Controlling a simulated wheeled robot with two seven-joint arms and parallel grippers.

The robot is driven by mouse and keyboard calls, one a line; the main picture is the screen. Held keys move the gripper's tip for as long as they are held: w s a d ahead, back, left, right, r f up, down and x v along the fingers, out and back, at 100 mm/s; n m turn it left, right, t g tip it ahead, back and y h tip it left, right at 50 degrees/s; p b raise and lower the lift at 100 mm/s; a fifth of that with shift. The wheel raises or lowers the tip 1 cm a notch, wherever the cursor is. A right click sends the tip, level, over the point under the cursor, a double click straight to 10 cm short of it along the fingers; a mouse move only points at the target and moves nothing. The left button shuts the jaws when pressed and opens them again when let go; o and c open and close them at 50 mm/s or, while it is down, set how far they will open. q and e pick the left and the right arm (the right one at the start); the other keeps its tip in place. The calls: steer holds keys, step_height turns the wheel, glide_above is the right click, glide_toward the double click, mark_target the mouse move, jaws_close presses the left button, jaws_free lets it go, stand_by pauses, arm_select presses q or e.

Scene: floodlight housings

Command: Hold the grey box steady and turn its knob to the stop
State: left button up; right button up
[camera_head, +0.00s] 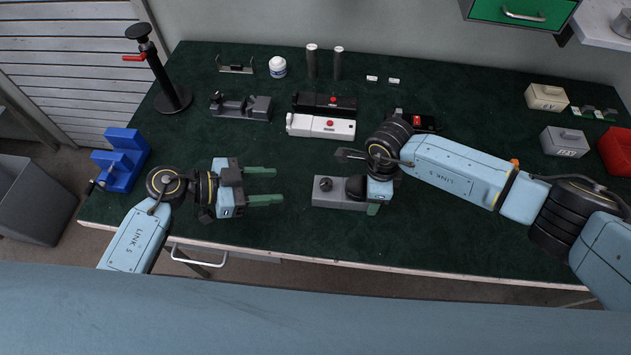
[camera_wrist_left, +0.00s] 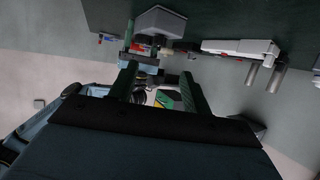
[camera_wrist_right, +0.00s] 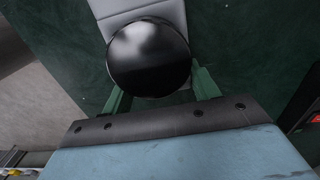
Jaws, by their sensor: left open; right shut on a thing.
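The grey box (camera_head: 340,204) lies near the table's front edge. A small dark round knob (camera_head: 325,184) shows on top of its left end. The box shows in the left wrist view (camera_wrist_left: 160,20), beyond the open fingers.
Behind the box lie a white device (camera_head: 320,126) and a black device (camera_head: 325,103), each with a red button. A grey fixture (camera_head: 241,107) and blue holder (camera_head: 120,160) stand left. Lidded boxes (camera_head: 564,141) stand far right. The table between my left gripper and the box is clear.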

mark_target(320, 181)
arm_select(q)
steer(key=x, duration=1.1)
steer(key=shift+w+d, duration=0.1)
steer(key=shift+d, duration=0.15)
steer(key=c, duration=1)
steer(key=m+g, duration=0.1)
steer(key=g, duration=0.1)
steer(key=w+m+g, duration=0.1)
steer(key=m+g, duration=0.1)
steer(key=shift+a+f+m+h, duration=0.1)
steer(key=shift+m+h, duration=0.2)
steer(key=shift+h, duration=0.1)
steer(key=shift+w+f+m+g+y, duration=0.1)
steer(key=shift+m+g+y, duration=0.05)
steer(key=shift+m+g, duration=0.9)
steer(key=shift+w+m+g+y, duration=0.1)
steer(key=shift+m+g+y, duration=0.05)
steer(key=shift+m+g, duration=0.85)
steer(key=shift+g, duration=0.35)
